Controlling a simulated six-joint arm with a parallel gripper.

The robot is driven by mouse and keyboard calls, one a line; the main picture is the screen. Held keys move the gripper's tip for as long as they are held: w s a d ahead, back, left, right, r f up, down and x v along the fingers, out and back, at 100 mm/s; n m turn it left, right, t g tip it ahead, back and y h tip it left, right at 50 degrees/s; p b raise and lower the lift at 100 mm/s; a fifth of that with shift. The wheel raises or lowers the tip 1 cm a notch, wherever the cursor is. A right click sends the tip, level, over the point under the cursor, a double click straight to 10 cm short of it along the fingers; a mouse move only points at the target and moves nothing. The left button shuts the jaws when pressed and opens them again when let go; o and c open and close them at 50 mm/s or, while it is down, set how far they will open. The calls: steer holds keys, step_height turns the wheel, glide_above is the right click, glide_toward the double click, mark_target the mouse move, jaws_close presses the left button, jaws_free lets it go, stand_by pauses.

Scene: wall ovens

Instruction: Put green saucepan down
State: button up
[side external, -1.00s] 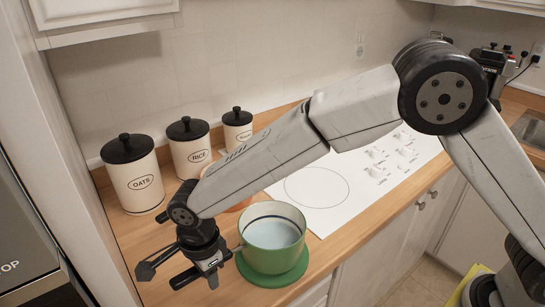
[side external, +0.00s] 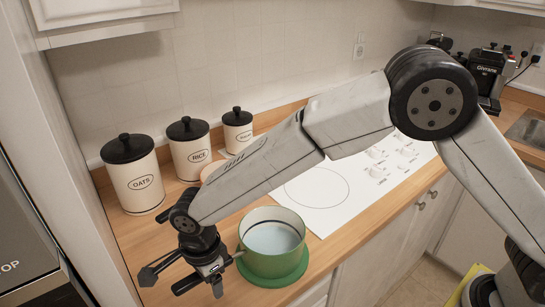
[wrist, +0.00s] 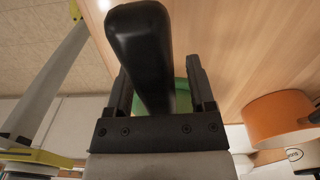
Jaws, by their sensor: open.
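The green saucepan (side external: 270,252), pale inside, sits upright on a round green mat (side external: 298,276) near the counter's front edge in the side view. Its black handle (wrist: 140,45) runs between the fingers of my gripper (wrist: 160,72) in the wrist view, with a gap on each side. My gripper (side external: 200,283) is open around the handle, left of the saucepan body in the side view. A bit of green shows behind the handle in the wrist view. The handle's join is partly hidden by the gripper.
Oats (side external: 137,185), rice (side external: 190,155) and a smaller canister (side external: 238,132) stand along the wall. An orange vessel (wrist: 278,118) is partly hidden behind my arm in the side view. A white cooktop (side external: 320,195) lies right of the saucepan.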

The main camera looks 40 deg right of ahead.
steer(key=shift+r, duration=0.1)
step_height(320, 180, up, 12)
steer(key=shift+r, duration=0.1)
stand_by(0.6)
steer(key=shift+d, duration=0.15)
stand_by(0.4)
steer(key=d+n, duration=0.1)
steer(key=d, duration=0.2)
steer(key=d+f+n, duration=0.1)
steer(key=d, duration=0.1)
steer(key=w+d+n, duration=0.1)
steer(key=d, duration=0.2)
steer(key=shift+d+f+n+t, duration=0.3)
steer(key=shift+d+n, duration=0.05)
steer(key=shift+n, duration=0.05)
steer(key=s+d+f+n, duration=0.2)
steer(key=s+d+n, duration=0.2)
steer(key=d, duration=0.3)
steer(key=s+d+f+n+t, duration=0.1)
steer(key=s+d+n, duration=0.3)
steer(key=d, duration=0.4)
steer(key=s+d+f+n+t, duration=0.1)
steer(key=s+d+f+n, duration=0.2)
steer(key=d, duration=0.5)
steer(key=shift+s+d+n, duration=0.25)
steer(key=shift+s+n, duration=0.3)
steer(key=shift+n, duration=0.55)
